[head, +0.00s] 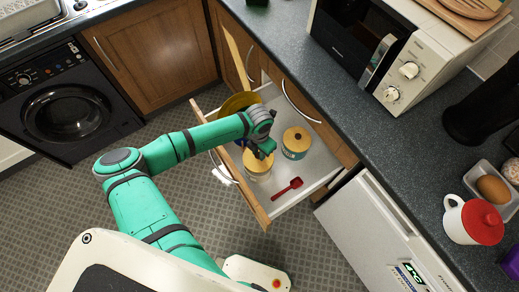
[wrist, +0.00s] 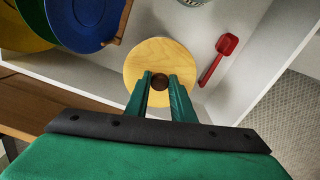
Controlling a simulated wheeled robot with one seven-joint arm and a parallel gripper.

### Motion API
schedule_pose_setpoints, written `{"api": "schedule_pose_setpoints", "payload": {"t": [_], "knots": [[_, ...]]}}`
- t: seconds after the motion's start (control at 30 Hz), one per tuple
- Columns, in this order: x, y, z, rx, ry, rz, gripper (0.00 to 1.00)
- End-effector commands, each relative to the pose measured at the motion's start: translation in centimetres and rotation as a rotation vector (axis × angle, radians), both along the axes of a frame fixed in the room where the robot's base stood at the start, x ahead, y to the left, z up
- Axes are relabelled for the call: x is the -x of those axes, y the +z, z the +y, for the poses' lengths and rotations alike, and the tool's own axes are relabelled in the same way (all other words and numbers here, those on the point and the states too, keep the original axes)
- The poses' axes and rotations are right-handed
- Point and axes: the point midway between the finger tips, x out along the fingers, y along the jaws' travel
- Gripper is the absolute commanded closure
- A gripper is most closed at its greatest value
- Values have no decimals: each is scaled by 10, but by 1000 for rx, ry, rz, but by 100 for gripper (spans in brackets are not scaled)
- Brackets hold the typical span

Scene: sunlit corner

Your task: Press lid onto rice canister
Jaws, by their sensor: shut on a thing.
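My gripper (wrist: 160,82) is shut on the dark knob of a round pale wooden lid (wrist: 158,52), with one finger on each side of the knob. In the head view my gripper (head: 263,152) points down into the open drawer, over a pale canister (head: 257,175). The lid is over this canister, and in the wrist view it hides whatever is beneath it. I cannot tell whether the lid is fully seated. A second canister (head: 295,149), with a teal label and a wooden lid with a dark knob, stands to the right, apart from it.
The open drawer (head: 325,170) has raised walls around the canisters. A red scoop (head: 287,188) lies on its floor, right of the lid in the wrist view. Yellow, green and blue dishes (wrist: 90,20) stand at the left. The counter (head: 385,135) with a microwave (head: 395,60) runs alongside.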

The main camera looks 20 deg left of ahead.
Motion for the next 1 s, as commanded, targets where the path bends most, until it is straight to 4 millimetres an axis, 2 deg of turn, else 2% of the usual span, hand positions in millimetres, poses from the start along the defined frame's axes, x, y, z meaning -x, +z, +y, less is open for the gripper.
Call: {"api": "schedule_pose_setpoints", "payload": {"t": [0.4, 1.0], "knots": [[-1, -31, -3, 0, -6, 1, 100], [-1, -37, -2, -1, -5, 0, 100]]}}
